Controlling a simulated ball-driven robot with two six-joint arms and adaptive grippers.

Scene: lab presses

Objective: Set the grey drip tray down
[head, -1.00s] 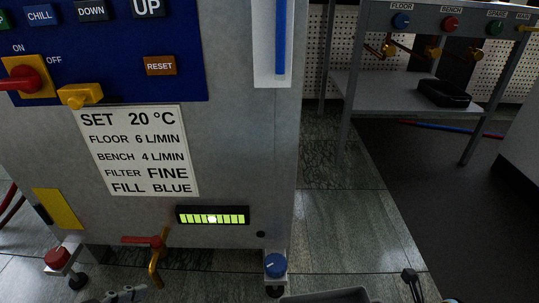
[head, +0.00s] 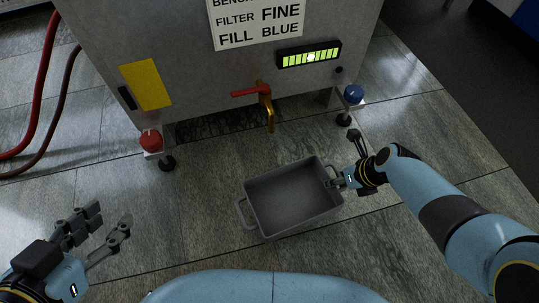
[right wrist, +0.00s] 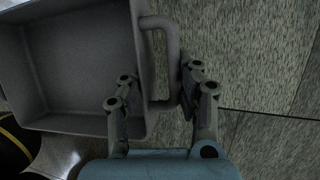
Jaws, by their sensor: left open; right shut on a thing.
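The grey drip tray (head: 290,200) is an empty rectangular pan with a loop handle at each end, below the machine's front in the head view. My right gripper (head: 336,181) is shut on its right-hand handle. In the right wrist view the handle (right wrist: 172,62) passes between the fingers of the right gripper (right wrist: 158,88), and part of the tray (right wrist: 80,60) fills the left side. The tray looks about level; I cannot tell whether its underside touches the floor. My left gripper (head: 106,226) is open and empty at lower left, apart from the tray.
The grey machine (head: 220,75) stands behind the tray, with a red-handled brass tap (head: 268,105) above and beyond it. A red knob (head: 151,140) and a blue knob (head: 353,94) sit at its feet. Tiled floor (head: 205,210) is clear around the tray. Red hoses (head: 45,90) run at left.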

